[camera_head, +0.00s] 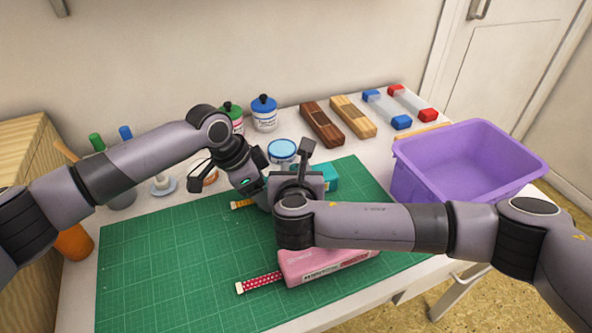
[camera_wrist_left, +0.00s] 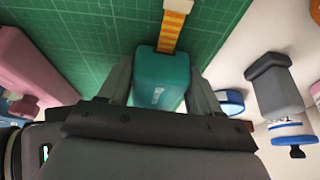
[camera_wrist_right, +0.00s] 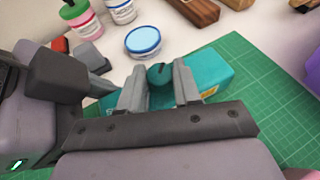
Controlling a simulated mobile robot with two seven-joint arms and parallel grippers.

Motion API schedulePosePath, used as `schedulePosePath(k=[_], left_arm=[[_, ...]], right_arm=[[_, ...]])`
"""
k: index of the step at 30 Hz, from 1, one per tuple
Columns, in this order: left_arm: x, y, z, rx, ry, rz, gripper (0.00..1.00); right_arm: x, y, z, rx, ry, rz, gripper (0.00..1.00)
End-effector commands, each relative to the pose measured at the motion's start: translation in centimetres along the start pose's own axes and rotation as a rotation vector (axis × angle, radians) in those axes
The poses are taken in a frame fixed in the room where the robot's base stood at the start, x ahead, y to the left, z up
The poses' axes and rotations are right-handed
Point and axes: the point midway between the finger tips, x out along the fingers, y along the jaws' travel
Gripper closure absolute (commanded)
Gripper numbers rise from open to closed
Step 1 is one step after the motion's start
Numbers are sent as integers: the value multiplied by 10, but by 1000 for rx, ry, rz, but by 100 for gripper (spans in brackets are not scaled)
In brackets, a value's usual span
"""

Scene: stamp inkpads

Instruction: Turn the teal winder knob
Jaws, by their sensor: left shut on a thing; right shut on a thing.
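The teal winder is a block with a short, round teal knob (camera_wrist_right: 159,75). Its teal body (camera_wrist_right: 211,71) lies on the green mat; the head view shows only its right end (camera_head: 329,176). A yellow striped tape (camera_head: 240,204) comes out of its left end. My left gripper (camera_wrist_left: 160,85) is shut on the teal winder body (camera_wrist_left: 158,72) near the tape end. My right gripper (camera_wrist_right: 159,86) is shut on the teal knob, one finger on each side. In the head view both grippers and my right arm hide most of the winder and the knob.
A pink winder (camera_head: 318,265) with a red dotted tape (camera_head: 262,282) lies in front on the green mat (camera_head: 180,275). A blue-lidded tub (camera_head: 282,149) stands just behind. A purple bin (camera_head: 465,165) is at right. The mat's left part is clear.

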Motion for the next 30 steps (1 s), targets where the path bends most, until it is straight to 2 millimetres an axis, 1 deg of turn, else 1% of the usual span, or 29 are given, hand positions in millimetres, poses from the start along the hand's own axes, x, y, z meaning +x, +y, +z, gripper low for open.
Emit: schedulePosePath(k=[1,3,12,17,22,30], left_arm=[[0,2,-1,5,2,4,70],[0,2,-1,4,1,4,70],[0,0,0,1,1,1,70],[0,0,0,0,1,0,70],[0,0,0,0,0,0,70],[0,0,0,0,0,0,70]], right_arm=[[0,0,1,0,-2,-1,61],[0,0,1,0,-2,-1,42],[0,0,0,0,-1,0,42],[-9,0,0,0,0,2,42],[-32,0,0,0,0,4,42],[-81,1,0,1,0,5,42]])
